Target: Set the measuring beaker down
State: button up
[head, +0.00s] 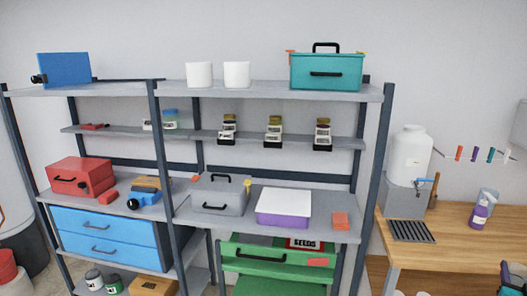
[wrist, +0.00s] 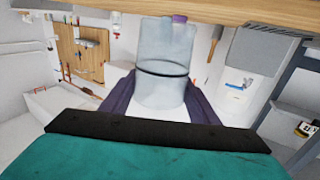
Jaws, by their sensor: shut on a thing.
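The measuring beaker (wrist: 165,65) is clear grey, with a dark line around it, and fills the middle of the wrist view. My gripper (wrist: 164,92) has its dark fingers on either side of the beaker and is shut on it. The wrist view looks upside down, with the wooden worktop (wrist: 100,7) along its top edge. The beaker overlaps that worktop edge in the picture; I cannot tell whether it touches wood. In the head view the worktop (head: 455,228) is at the right, and I cannot make out the held beaker for certain there.
On the worktop stand a purple bottle (head: 480,213), a pale translucent container (head: 489,194) behind it, and a dark slatted rack (head: 412,231). A white jug (head: 409,155) stands on a grey block (head: 402,196). The worktop's front middle looks clear. Loaded shelves (head: 345,92) stand to the left.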

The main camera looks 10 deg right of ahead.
jog(key=w+a+f+n+t+y, duration=0.1)
jog(key=w+a+n+t+y, duration=0.25)
jog(key=w+a, duration=1.15)
jog(key=w+a+n+t+y, duration=0.15)
jog(key=w+a+y, duration=0.25)
jog(key=w+a, duration=0.45)
jog(key=w+a+n+y, duration=0.35)
jog(key=w+a, duration=0.25)
jog(key=a, duration=0.5)
jog(key=a+f+n+g+y, duration=0.1)
jog(key=a+n+g+y, duration=0.65)
jog(key=a, duration=2.35)
jog(key=s+a+n+y, duration=0.3)
jog(key=s+a+y, duration=0.2)
jog(key=y, duration=0.4)
jog(key=shift+s+a+n, duration=0.15)
jog(key=shift+s+n, duration=0.25)
jog(key=shift+s, duration=0.1)
jog(key=shift+f, duration=0.1)
jog(key=shift+c, duration=0.2)
